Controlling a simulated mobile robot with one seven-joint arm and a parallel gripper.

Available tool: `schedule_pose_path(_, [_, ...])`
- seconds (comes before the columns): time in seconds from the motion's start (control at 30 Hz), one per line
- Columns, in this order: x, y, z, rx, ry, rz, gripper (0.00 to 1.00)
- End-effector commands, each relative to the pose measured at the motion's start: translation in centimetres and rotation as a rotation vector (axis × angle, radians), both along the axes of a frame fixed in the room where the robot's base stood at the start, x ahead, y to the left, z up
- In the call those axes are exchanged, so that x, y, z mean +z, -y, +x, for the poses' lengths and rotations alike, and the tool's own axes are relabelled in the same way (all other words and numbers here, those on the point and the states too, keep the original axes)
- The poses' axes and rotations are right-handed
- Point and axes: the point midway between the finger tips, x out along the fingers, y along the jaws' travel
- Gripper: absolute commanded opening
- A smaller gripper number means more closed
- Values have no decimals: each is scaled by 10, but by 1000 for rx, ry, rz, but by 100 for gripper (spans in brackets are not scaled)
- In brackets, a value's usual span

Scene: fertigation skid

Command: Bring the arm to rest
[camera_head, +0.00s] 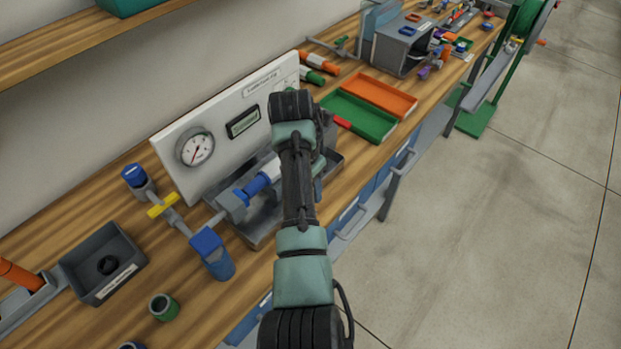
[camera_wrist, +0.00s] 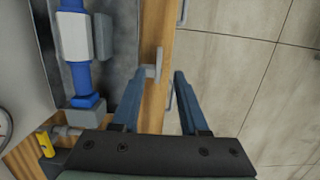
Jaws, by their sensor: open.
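My gripper (camera_wrist: 160,75) shows in the wrist view with its two blue-grey fingers apart. Nothing is held between them; the bench edge and a pale handle-like part (camera_wrist: 152,70) show in and beside the gap. In the head view my arm (camera_head: 298,190) reaches out over the front part of the wooden bench, and its forearm and wrist hide most of the gripper. The blue pipe fitting (camera_wrist: 76,45) with its white sleeve lies to the left of the fingers in the wrist view, apart from them.
The panel with a gauge (camera_head: 196,148) stands behind the skid's grey tray (camera_head: 262,236). A green tray (camera_head: 360,116) and an orange tray (camera_head: 382,95) lie beyond my wrist. A black bin (camera_head: 127,254) stands at left. The floor (camera_head: 500,220) at right is clear.

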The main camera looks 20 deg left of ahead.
Motion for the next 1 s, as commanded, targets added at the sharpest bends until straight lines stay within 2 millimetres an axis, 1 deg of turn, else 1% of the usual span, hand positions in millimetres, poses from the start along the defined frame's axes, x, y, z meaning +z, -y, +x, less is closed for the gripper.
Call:
schedule_pose_path(0.27, [2,0,2,-10,11,6,44])
schedule_pose_path(0.37, [16,-4,15,-89,85,56,44])
schedule_pose_path(0.47, [49,-8,40,-259,232,177,44])
schedule_pose_path(0.5, [68,-9,51,-345,303,247,44])
schedule_pose_path(0.57, [102,-9,67,-481,412,372,44])
schedule_pose_path(0.6, [126,-6,76,-573,480,463,44])
schedule_pose_path(0.67, [164,-1,86,-703,572,611,44])
schedule_pose_path(0.7, [191,4,91,-784,628,717,44])
schedule_pose_path(0.73, [211,8,93,-841,666,800,44])
schedule_pose_path(0.77, [232,13,94,-897,700,887,44])
schedule_pose_path(0.8, [261,21,93,-966,742,1007,44])
schedule_pose_path(0.87, [304,34,87,-1055,792,1197,44])
schedule_pose_path(0.9, [332,43,80,-1106,818,1330,44])
schedule_pose_path(0.97, [374,59,66,-1162,842,1531,44])
schedule_pose_path(1.0, [400,70,54,-1190,849,1667,44])
